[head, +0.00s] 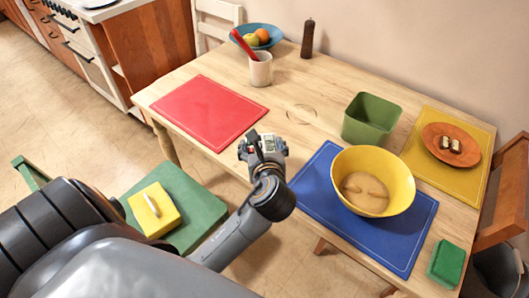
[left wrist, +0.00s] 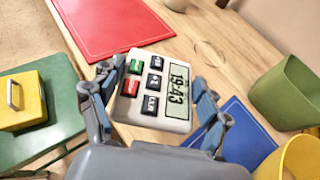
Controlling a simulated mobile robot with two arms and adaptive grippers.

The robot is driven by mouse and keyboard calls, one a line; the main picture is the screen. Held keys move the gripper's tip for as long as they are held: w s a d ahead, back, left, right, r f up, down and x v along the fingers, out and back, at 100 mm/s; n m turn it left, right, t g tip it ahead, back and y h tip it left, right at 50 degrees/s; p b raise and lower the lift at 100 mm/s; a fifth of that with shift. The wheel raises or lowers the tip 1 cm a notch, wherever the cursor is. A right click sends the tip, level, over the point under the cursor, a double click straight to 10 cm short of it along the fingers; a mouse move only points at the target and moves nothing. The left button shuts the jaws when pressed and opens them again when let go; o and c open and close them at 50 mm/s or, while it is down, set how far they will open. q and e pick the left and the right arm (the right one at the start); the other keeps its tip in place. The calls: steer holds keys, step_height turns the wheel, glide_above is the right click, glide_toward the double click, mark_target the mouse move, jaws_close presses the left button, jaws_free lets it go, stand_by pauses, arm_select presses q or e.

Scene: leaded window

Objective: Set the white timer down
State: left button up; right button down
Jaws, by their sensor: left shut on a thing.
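The white timer (left wrist: 158,86) is between the fingers of my left gripper (left wrist: 155,110), which is shut on it. In the left wrist view its display reads 19:43, and it has several dark buttons plus a red and a green one. In the head view the timer (head: 268,144) shows small at the tip of my left gripper (head: 263,148). There the gripper is over the table's front edge, between the red mat and the blue mat. My right gripper is not in view.
The wooden table (head: 290,95) holds a red mat (head: 208,110), a blue mat (head: 325,205) under a yellow bowl (head: 400,172), a green bin (head: 372,118), a white cup (head: 261,72) and a green sponge (head: 446,263). A green chair (head: 195,195) bears a yellow box (head: 154,210). Bare wood lies behind the gripper.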

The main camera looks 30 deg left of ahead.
mark_target(264, 144)
arm_select(q)
steer(key=w+f, duration=0.1)
steer(key=w+a+f, duration=0.1)
steer(key=w+f, duration=0.1)
steer(key=w+a+f+b, duration=0.1)
steer(key=f, duration=0.1)
steer(key=shift+w+a+f, duration=0.1)
steer(key=shift+w+a, duration=0.1)
steer(key=shift+w, duration=0.15)
steer(key=shift+w+a+f+b, duration=0.3)
steer(key=shift+w+f, duration=0.2)
steer(key=shift+f, duration=0.2)
step_height(264, 144, down, 3)
steer(key=shift+f+b, duration=0.1)
steer(key=shift+b, duration=0.25)
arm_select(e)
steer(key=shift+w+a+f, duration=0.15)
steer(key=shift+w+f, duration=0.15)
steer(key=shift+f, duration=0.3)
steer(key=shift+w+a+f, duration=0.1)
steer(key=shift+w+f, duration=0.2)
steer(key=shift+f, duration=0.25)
arm_select(q)
steer(key=o, duration=1.2)
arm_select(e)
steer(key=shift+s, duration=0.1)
